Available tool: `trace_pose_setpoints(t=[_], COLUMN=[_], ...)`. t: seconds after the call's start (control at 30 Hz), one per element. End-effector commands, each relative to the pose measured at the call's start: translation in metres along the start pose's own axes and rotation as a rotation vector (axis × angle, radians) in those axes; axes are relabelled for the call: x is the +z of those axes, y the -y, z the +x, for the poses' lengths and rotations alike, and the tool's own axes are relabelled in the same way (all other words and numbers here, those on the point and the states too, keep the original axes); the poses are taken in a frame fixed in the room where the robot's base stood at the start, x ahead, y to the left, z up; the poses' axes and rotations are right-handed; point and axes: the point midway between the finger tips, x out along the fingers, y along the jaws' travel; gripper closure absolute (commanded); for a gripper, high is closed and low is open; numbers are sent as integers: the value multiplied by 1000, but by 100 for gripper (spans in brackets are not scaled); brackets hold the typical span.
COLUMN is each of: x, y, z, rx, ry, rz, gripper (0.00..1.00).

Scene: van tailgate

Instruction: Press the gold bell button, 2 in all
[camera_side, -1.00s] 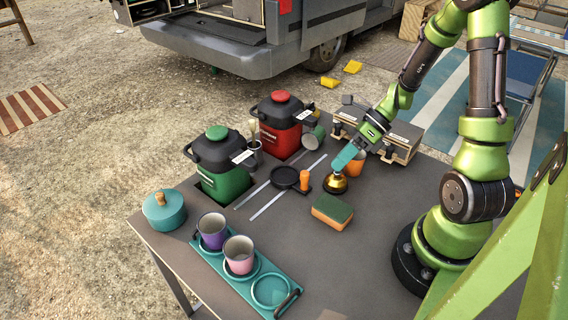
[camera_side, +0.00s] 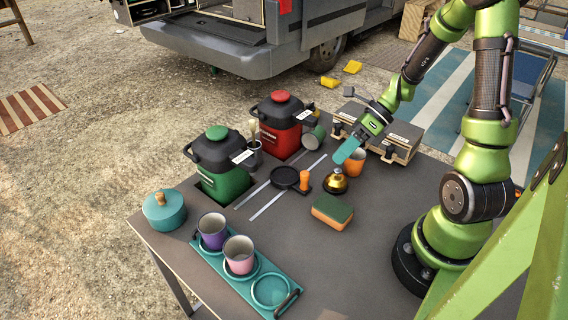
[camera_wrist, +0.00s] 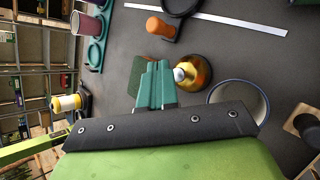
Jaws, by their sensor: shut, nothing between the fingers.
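The gold bell (camera_side: 336,181) stands on the dark table between the sponge and the orange cup. Its domed body and pale top button (camera_wrist: 181,73) show in the wrist view, just right of my fingertips. My gripper (camera_side: 346,150) has teal fingers, shut and empty, raised above the bell and slightly to its right in the side view. A gap shows between the fingertips and the bell. In the wrist view the shut fingers (camera_wrist: 156,84) point into the scene beside the bell.
An orange cup (camera_side: 355,162) stands close behind the bell, and a green-and-orange sponge (camera_side: 332,211) lies in front. A small black pan (camera_side: 285,178) with an orange handle is to the left. A teal tray (camera_side: 236,284) holds two cups. Red (camera_side: 281,137) and green (camera_side: 222,181) jugs stand behind.

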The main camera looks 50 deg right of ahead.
Motion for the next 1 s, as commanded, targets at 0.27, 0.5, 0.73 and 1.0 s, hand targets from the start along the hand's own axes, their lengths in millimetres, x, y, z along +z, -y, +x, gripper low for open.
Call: trace_pose_setpoints(t=[0.27, 0.5, 0.73, 1.0], x=[15, 23, 24, 24], y=[-14, -23, -24, -24], z=[-20, -32, -33, -32], rx=[-3, -2, -1, -1], ry=[0, 1, 0, 0], rz=[-6, -2, 0, -1], gripper=[100, 100, 100, 100])
